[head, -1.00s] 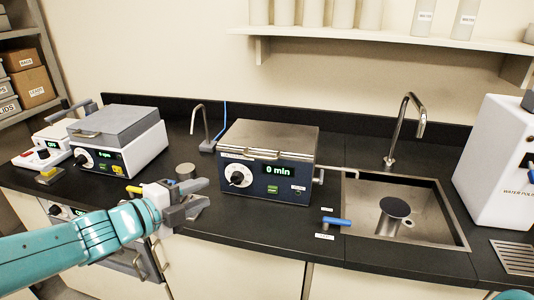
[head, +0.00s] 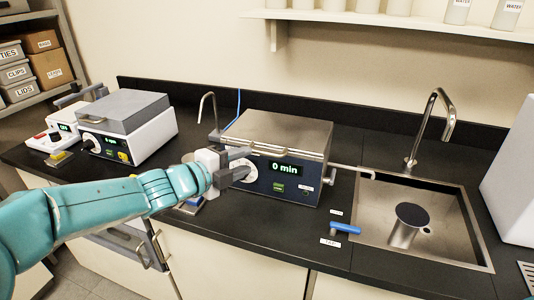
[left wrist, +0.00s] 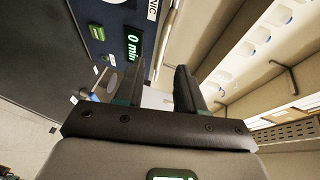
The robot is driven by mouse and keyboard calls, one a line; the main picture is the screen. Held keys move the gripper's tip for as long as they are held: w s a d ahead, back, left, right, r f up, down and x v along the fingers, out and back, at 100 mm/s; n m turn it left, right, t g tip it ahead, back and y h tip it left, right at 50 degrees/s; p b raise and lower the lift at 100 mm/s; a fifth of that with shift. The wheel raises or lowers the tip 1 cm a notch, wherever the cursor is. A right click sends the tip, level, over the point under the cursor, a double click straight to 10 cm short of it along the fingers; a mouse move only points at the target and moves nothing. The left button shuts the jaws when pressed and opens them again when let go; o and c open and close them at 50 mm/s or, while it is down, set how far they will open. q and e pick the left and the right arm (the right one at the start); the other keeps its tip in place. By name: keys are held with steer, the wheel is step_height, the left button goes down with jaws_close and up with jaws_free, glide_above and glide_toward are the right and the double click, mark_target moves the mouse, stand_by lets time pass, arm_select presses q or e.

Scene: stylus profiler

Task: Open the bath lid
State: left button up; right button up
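The bath (head: 268,178) is a dark blue-fronted box with a "0 min" display, in the middle of the counter in the head view. Its flat metal lid (head: 280,130) lies shut on top, with a bar handle (head: 272,150) along the front edge. My left gripper (head: 246,162) is in front of the bath's upper left front, close to the dial and the handle's left end. Its fingers are apart with nothing seen between them, and the left wrist view shows the same gap (left wrist: 155,90). Whether it touches the bath is unclear. My right gripper is out of view.
A sink (head: 425,225) with a tall tap (head: 440,120) lies right of the bath. A blue-handled valve (head: 345,228) sits at the counter front. A grey-lidded white box (head: 130,130) stands left, and a shelf (head: 400,22) hangs above.

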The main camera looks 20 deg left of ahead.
mark_target(262, 154)
arm_select(q)
steer(key=x, duration=0.8)
steer(key=shift+s+r, duration=0.1)
steer(key=shift+s, duration=0.05)
jaws_close()
